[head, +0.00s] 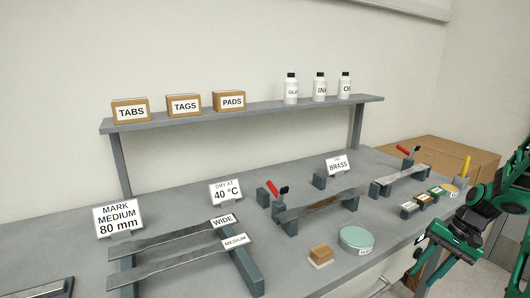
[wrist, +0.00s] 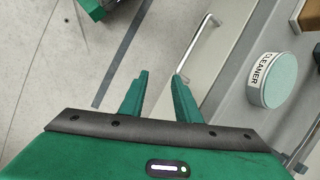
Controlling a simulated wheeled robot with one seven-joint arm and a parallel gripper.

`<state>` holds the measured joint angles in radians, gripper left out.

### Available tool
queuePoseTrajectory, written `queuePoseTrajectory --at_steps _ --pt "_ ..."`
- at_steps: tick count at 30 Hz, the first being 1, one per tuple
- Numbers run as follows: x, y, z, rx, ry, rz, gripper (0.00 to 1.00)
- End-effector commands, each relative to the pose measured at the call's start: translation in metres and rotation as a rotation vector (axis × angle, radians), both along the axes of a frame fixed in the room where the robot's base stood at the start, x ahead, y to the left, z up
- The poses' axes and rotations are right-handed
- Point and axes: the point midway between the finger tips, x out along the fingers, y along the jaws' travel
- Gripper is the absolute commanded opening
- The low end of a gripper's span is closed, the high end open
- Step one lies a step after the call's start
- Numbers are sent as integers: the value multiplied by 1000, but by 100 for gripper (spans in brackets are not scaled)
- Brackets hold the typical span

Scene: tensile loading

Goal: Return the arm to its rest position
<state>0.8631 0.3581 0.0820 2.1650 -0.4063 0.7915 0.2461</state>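My gripper (wrist: 158,95) shows in the wrist view with its two green fingers apart and nothing between them. It hangs over the floor, just off the front edge of the bench. In the head view my green and black arm (head: 485,210) is at the right edge, and its gripper end (head: 432,262) points down past the bench front. The fingertips are hard to make out there.
The grey bench (head: 190,275) carries metal strips, clamp fixtures with red handles (head: 272,188) and a round cleaner tin (head: 356,240). The cleaner tin (wrist: 272,80) is right of my gripper in the wrist view. A shelf (head: 250,112) holds boxes and bottles. Open floor (wrist: 50,60) lies left.

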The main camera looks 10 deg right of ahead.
Motion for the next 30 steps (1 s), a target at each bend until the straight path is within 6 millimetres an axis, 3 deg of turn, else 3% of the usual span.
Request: queuePoseTrajectory --at_steps 3,15,22,30 --pt "-17 15 27 -79 22 45 30" --pt "-95 60 98 -274 59 140 30" --pt "-147 83 123 -337 48 177 30" --pt "-195 100 132 -362 29 204 30"
